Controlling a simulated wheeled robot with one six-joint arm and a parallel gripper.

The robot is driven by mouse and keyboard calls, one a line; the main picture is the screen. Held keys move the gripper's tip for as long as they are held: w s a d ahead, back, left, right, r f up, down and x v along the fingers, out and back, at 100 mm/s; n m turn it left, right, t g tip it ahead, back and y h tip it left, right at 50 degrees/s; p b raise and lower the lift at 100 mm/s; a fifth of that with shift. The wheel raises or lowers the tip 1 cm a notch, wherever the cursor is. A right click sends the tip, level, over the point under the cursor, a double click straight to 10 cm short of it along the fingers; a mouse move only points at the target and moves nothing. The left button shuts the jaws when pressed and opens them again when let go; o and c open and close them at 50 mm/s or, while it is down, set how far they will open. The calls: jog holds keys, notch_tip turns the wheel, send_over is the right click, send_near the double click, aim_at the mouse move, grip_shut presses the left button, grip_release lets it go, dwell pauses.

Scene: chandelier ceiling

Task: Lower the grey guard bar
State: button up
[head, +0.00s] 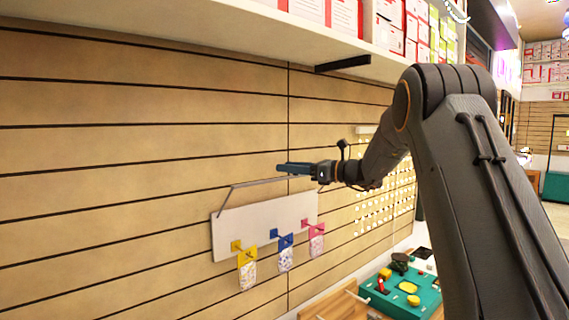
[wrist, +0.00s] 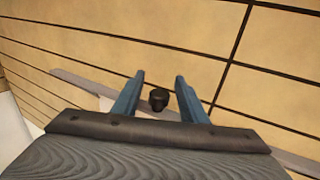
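The grey guard bar (head: 262,181) is raised above the white board (head: 240,224) on the slatted wall. Its bent left end runs down to the board's left side. In the wrist view the bar (wrist: 75,80) runs from upper left toward lower right, partly hidden behind my gripper. My gripper (head: 280,168) is at the bar's right part in the head view. In the wrist view my gripper (wrist: 159,78) has its two blue fingers apart, with a black knob (wrist: 158,98) between them. I cannot tell whether the fingers touch it.
Yellow (head: 237,246), blue (head: 285,240) and pink (head: 315,229) hooks with small packets are on the board. A shelf (head: 220,30) with boxes overhangs above. A green tray (head: 405,298) with small items stands below right. The wall left of the board is clear.

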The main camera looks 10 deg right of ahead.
jog(key=shift+x, duration=1.05)
grip_shut()
jog(key=shift+f, duration=0.1)
